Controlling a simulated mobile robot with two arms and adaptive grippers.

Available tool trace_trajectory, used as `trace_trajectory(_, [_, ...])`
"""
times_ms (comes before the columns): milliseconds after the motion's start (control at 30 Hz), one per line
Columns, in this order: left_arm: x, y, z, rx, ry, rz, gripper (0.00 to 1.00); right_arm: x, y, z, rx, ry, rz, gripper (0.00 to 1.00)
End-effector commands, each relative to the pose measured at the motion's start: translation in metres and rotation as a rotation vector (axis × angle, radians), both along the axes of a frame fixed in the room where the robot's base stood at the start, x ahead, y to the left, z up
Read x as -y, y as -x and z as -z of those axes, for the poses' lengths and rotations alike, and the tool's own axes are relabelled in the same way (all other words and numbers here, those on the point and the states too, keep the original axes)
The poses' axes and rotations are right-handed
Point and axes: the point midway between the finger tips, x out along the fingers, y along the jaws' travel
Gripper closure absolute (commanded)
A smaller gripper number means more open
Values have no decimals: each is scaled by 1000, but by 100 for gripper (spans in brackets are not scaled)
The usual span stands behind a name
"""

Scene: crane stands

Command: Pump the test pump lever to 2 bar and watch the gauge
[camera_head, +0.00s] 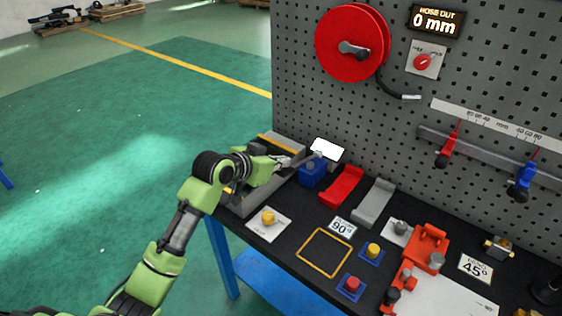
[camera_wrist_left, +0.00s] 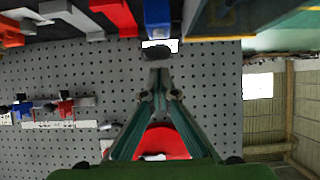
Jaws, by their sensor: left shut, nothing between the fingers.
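The test pump shows as a blue block (camera_head: 312,172) at the back of the bench, beside a grey tray. A white panel (camera_head: 327,149), which looks like the gauge, stands behind it; I can read no value on it. My left gripper (camera_head: 300,160) reaches in from the left, shut and empty, at the top of the blue block. In the left wrist view its fingers (camera_wrist_left: 158,75) come together just short of a dark rounded piece (camera_wrist_left: 157,52), perhaps the lever's end; I cannot tell whether they touch. The blue block (camera_wrist_left: 157,16) lies beyond. My right gripper is not in view.
The grey tray (camera_head: 240,207) lies under my left forearm. Red (camera_head: 341,186) and grey (camera_head: 374,203) blocks stand right of the pump. A pegboard (camera_head: 300,75) with a red hose reel (camera_head: 350,42) rises behind. Open green floor lies left.

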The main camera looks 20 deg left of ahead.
Motion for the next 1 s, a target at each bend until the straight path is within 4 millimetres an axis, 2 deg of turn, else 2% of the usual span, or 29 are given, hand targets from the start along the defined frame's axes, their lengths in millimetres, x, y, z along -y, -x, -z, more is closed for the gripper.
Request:
trace_trajectory(133, [-1,3,8,0,1,-1,100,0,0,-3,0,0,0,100])
trace_trajectory(533, [-2,3,12,4,3,-1,100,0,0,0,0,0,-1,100])
trace_trajectory(667, [-3,6,27,35,13,-1,100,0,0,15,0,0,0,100])
trace_trajectory(1000, [-7,16,63,189,68,-1,100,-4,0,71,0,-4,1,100])
